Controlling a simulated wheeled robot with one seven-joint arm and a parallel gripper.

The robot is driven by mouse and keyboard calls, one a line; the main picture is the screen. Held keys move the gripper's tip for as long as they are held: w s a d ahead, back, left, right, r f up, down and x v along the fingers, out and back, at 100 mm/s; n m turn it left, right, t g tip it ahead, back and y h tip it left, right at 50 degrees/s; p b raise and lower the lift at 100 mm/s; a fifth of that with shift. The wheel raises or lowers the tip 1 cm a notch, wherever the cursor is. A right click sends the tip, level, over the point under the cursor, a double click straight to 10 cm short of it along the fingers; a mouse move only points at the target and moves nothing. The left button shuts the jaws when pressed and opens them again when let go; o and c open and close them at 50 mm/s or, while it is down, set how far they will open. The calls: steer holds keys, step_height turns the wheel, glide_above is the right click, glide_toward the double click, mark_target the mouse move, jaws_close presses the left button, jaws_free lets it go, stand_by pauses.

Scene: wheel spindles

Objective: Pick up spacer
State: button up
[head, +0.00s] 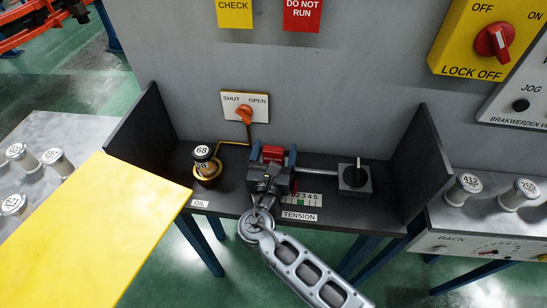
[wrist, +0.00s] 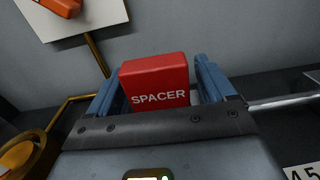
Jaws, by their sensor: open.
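The spacer (wrist: 155,85) is a red block with its name in white letters. In the wrist view it stands between the two blue fingers of my gripper (wrist: 153,72). A small gap shows between the block and the right finger; whether the left finger touches it I cannot tell. In the head view the red spacer (head: 272,153) shows at the far end of my gripper (head: 273,149), over the dark bench. The jaws are open around it. The spacer's lower part and what it rests on are hidden by my gripper.
The dark bench (head: 230,205) has upright side walls. An oil cup (head: 208,171) marked 68 stands left, below an orange valve handle (head: 244,113). A numbered tension scale (head: 305,200) lies near the front.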

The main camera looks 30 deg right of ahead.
steer(key=c, duration=1.1)
steer(key=shift+r, duration=0.1)
